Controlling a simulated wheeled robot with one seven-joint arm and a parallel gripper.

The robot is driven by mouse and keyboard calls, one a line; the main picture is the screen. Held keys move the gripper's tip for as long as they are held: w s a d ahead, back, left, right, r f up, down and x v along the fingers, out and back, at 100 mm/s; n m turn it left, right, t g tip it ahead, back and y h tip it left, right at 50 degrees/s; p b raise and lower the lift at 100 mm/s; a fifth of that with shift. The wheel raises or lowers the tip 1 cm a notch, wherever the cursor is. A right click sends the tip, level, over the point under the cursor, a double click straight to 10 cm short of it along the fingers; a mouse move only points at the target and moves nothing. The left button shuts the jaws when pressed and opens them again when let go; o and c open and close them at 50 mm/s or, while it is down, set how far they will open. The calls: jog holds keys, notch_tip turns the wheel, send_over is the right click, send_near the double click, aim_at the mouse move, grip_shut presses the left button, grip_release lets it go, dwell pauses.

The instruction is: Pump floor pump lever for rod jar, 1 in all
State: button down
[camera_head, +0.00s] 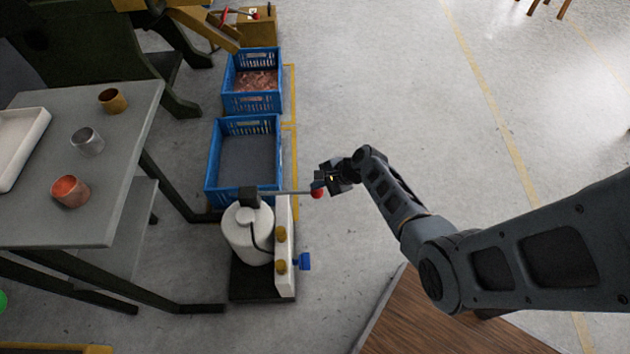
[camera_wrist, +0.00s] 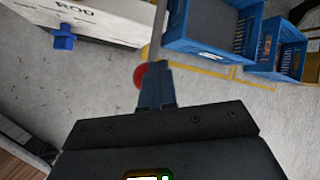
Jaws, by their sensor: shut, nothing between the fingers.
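The floor pump (camera_head: 250,235) is a white cylinder with a black top on a dark base, beside a white upright panel with brass-coloured knobs. Its lever (camera_head: 285,192) is a thin grey rod running right to a red ball end (camera_head: 317,193). My gripper (camera_head: 322,182) is at the red end. In the wrist view the red ball (camera_wrist: 140,76) shows partly behind the shut fingers (camera_wrist: 155,75), and the lever rod (camera_wrist: 157,35) runs up past them. Whether the fingers touch the ball I cannot tell. The panel (camera_wrist: 85,18) shows letters reading "ROD".
A blue crate with a grey inside (camera_head: 208,175) stands behind the pump, and another with copper pieces (camera_head: 225,85) beyond it. A grey table (camera_head: 110,150) at left holds copper, silver and brass-coloured cups. A blue tap (camera_head: 303,262) juts from the panel.

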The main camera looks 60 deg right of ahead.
jog(key=shift+s+f+b, duration=0.2)
jog(key=shift+f+b, duration=0.45)
jog(key=shift+f, duration=0.3)
dwell(0.6)
jog(key=shift+r, duration=0.1)
dwell(0.5)
jog(key=shift+w+a+r+p, duration=0.1)
jog(key=shift+w+r+p, duration=0.05)
jog(key=shift+r+p, duration=1.05)
jog(key=shift+w+a+r+p, duration=0.1)
jog(key=shift+w+r+p, duration=0.05)
jog(key=shift+r+p, duration=1)
jog(key=shift+w+a+r+p, duration=0.1)
jog(key=shift+w+r+p, duration=0.05)
jog(key=shift+r+p, duration=1.05)
jog(key=shift+r, duration=0.1)
jog(key=r+p, duration=0.4)
jog(key=shift+w+a+r+p, duration=0.2)
jog(key=shift+w+r+p, duration=0.1)
jog(key=shift+r+p, duration=0.1)
